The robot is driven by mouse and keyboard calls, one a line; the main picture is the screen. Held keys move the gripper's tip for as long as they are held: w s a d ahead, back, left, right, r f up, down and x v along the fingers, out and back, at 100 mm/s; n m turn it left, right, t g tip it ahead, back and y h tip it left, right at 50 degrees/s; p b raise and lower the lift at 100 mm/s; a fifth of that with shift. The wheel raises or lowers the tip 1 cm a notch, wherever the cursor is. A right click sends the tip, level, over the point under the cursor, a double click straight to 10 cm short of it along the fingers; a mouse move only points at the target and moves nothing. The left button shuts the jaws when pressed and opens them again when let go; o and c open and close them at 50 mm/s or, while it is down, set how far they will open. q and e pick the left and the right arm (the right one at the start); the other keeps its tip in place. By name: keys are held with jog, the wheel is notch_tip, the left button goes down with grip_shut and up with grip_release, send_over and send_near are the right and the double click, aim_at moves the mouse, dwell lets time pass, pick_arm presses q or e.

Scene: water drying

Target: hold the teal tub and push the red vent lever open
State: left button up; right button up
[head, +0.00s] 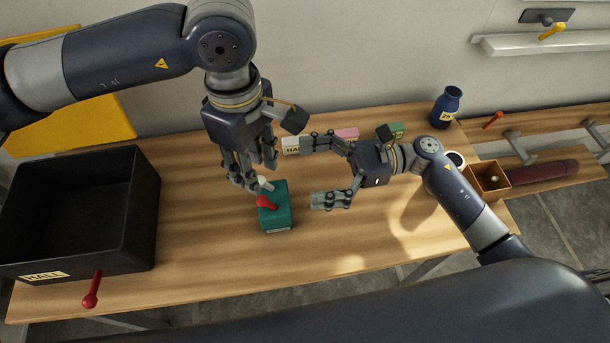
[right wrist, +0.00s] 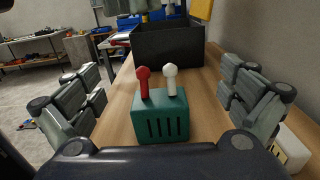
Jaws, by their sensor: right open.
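The teal tub (head: 278,218) stands upright on the wooden table; its slotted front shows in the right wrist view (right wrist: 160,125). A red lever (head: 266,202) and a white-tipped lever (head: 265,184) stick up from its top. In the right wrist view, the red lever (right wrist: 143,80) is left of the white one (right wrist: 170,78). My left gripper (head: 261,178) points down just behind and above the tub, its fingers apart and empty. My right gripper (head: 322,172) is open to the right of the tub, its fingers spread either side of the tub's line, not touching it.
A white labelled block (head: 291,145), pink block (head: 346,134) and green block (head: 396,129) lie behind my right gripper.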

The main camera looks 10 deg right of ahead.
aim_at(270, 204)
jog(key=shift+n, duration=0.3)
jog(key=f, duration=0.6)
jog(key=a+f, duration=0.1)
jog(key=f, duration=0.2)
jog(key=shift+s+a+f, duration=0.1)
jog(key=shift+s+f, duration=0.1)
jog(key=shift+s, duration=0.2)
jog(key=a, duration=0.7)
jog(key=shift+a+r, duration=0.2)
jog(key=shift+c, duration=0.3)
